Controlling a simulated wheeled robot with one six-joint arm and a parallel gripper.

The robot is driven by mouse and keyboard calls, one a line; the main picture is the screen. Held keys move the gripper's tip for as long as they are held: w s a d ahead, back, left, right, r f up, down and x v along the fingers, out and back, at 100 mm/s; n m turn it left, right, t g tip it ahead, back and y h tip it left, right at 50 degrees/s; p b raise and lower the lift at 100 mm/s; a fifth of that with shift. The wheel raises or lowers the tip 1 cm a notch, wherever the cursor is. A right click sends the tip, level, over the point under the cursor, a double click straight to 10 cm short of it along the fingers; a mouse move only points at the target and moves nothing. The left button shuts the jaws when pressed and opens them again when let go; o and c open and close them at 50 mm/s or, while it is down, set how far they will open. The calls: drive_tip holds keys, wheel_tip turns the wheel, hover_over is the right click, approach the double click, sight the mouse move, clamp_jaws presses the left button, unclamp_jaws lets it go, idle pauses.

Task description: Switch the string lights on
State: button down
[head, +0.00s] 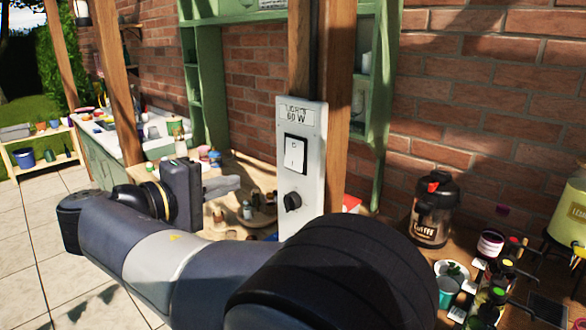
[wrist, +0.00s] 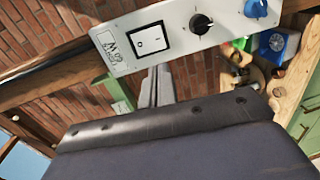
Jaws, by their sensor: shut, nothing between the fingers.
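A pale grey control panel (head: 302,220) is fixed to a wooden post, with a label reading roughly "LIGHTS 60 W" at its top. Below the label is a white rocker switch (head: 295,154) in a black frame, marked O and I; which side is pressed in I cannot tell. The rocker also shows in the wrist view (wrist: 150,39). A black knob (head: 292,201) sits below it. My gripper (head: 236,183) is shut and empty, left of the panel in the head view and apart from it. Its fingers (wrist: 156,72) point toward the panel in the wrist view. No string lights are recognisable.
A blue part (wrist: 257,8) sits at the panel's lower end. The wooden post (head: 338,110) stands before a green shelf frame (head: 208,70) and brick wall. A coffee dispenser (head: 433,210) and bottles crowd the right counter. A round wooden tray (head: 262,215) with small jars lies behind my gripper.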

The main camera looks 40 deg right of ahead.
idle(0.4)
drive_tip(key=p, duration=0.3)
approach(292, 168)
drive_tip(key=d, duration=0.5)
drive_tip(key=shift+w+d, duration=0.15)
drive_tip(key=shift+w+d+f+p, duration=0.1)
drive_tip(key=shift+d+p, duration=0.1)
drive_tip(key=shift+d, duration=0.15)
drive_tip(key=shift+d+f+p, duration=0.1)
drive_tip(key=shift+d+p, duration=0.05)
drive_tip(key=shift+d, duration=0.25)
drive_tip(key=shift+d+f+b, duration=0.25)
drive_tip(key=shift+b, duration=0.4)
drive_tip(key=shift+r, duration=0.15)
drive_tip(key=shift+a, duration=0.15)
